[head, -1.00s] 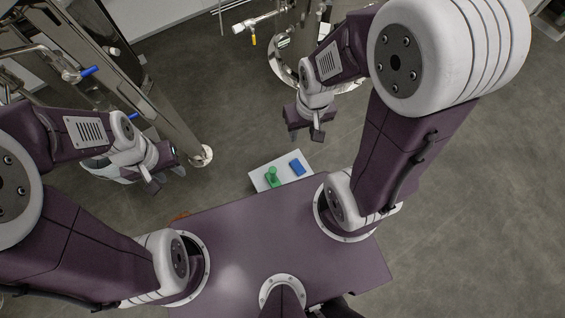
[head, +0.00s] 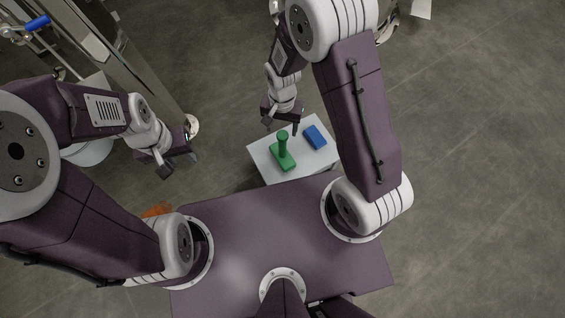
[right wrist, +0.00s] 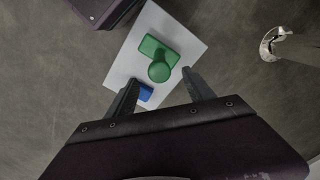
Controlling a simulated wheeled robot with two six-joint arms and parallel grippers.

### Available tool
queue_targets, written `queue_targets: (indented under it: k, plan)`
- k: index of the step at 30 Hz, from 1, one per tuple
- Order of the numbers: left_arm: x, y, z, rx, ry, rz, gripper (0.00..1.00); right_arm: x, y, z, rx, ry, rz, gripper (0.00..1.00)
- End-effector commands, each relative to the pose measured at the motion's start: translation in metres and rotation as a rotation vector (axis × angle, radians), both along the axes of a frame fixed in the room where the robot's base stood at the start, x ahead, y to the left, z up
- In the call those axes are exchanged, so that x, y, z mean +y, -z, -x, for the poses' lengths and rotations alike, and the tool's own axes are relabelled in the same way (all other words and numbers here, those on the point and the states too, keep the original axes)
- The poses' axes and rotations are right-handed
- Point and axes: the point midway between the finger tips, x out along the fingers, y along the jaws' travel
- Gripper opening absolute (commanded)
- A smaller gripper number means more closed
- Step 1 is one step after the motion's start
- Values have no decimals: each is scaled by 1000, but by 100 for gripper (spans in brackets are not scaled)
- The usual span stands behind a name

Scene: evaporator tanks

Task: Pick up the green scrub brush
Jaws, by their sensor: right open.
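The green scrub brush (head: 282,152) lies on a small white surface (head: 262,158) with its round-topped handle standing up. In the right wrist view the brush (right wrist: 158,52) shows beyond and between the fingertips, apart from them. My right gripper (head: 281,128) is open and empty, above the far side of the white surface; its fingers show in the right wrist view (right wrist: 160,85). My left gripper (head: 176,167) is off to the left over the floor, away from the brush; its jaw opening is not clear.
A blue block (head: 315,137) lies on the white surface to the right of the brush; it also shows in the right wrist view (right wrist: 145,92), near the left finger. A steel frame leg (head: 192,124) stands at the left. An orange object (head: 157,209) is low at the left. Floor on the right is clear.

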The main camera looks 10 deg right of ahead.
Motion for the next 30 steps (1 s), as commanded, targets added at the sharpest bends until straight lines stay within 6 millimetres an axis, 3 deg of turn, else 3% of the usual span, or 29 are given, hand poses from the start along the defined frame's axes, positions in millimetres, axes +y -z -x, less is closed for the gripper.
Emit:
queue_targets:
  k: [1, 8, 15, 20, 27, 30]
  plan:
    - [0, 14, 0, -1, 0, 0, 36, 2, 17, -1, 2, 6, 1, 62]
    - [0, 16, 0, -1, 0, 0, 36, 3, 22, -1, 4, 18, 1, 62]
    - [0, 47, 0, -1, 0, 0, 36, 3, 59, -1, 4, 16, 1, 62]
    - [0, 47, 0, -1, 0, 0, 36, 2, 60, -1, 3, 16, 1, 62]
    - [0, 88, 0, 0, 0, 0, 36, -2, 102, 0, 4, 16, 1, 62]
    - [0, 95, 0, 0, 0, 0, 36, -2, 112, 0, 5, 16, 2, 62]
